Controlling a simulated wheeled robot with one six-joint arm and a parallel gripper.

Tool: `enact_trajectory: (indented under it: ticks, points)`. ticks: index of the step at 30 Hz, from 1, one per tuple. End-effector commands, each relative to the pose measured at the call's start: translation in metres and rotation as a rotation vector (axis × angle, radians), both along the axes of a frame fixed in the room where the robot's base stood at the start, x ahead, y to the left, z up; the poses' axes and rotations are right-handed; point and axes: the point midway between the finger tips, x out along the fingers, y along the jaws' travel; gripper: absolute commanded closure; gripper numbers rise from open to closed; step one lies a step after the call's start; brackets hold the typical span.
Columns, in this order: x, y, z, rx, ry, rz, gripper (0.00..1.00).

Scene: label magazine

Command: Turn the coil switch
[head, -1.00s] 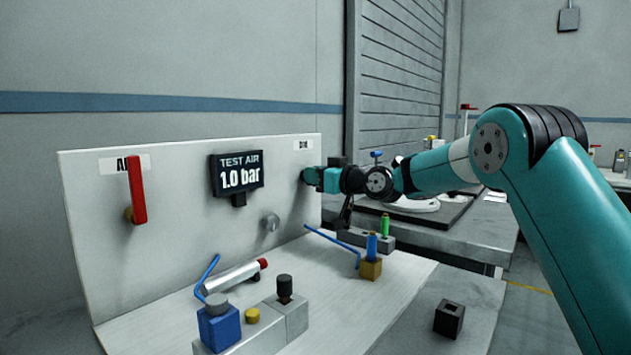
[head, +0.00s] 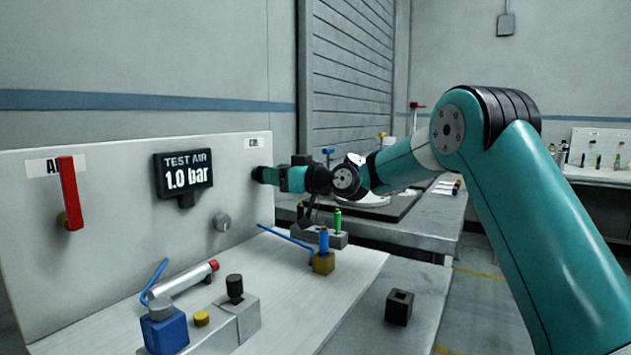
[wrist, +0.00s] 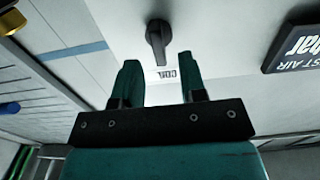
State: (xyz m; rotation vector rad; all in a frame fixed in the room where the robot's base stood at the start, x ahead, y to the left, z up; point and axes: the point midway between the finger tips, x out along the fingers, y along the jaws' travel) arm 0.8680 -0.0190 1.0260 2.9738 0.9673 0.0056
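The coil switch is a black lever-like knob (wrist: 158,42) on the light panel in the wrist view. A small label (wrist: 167,74) appears upside down just below it there. My gripper (wrist: 160,78) is open, with one green finger on each side of the label and nothing between them. The knob shows above the fingertips in the picture, roughly in line with the gap; I cannot tell whether they touch it. In the head view my gripper (head: 270,176) is close to the panel's right part, under a small label (head: 257,142), and mostly hides the switch.
Below are a blue block (head: 165,333), a silver cylinder (head: 180,281) and a brass block (head: 323,263). A black block (head: 399,307) stands front right.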

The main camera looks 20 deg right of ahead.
Motion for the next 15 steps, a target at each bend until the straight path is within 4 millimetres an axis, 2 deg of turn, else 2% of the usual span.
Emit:
enact_trajectory:
  ticks: [1,9,15]
  points:
    - [-0.011,-0.01,-0.001,0.001,0.001,-0.004,0.62]
    - [-0.067,-0.051,-0.001,0.0,-0.001,-0.006,0.62]
    - [-0.098,-0.072,-0.001,0.0,-0.001,-0.004,0.62]
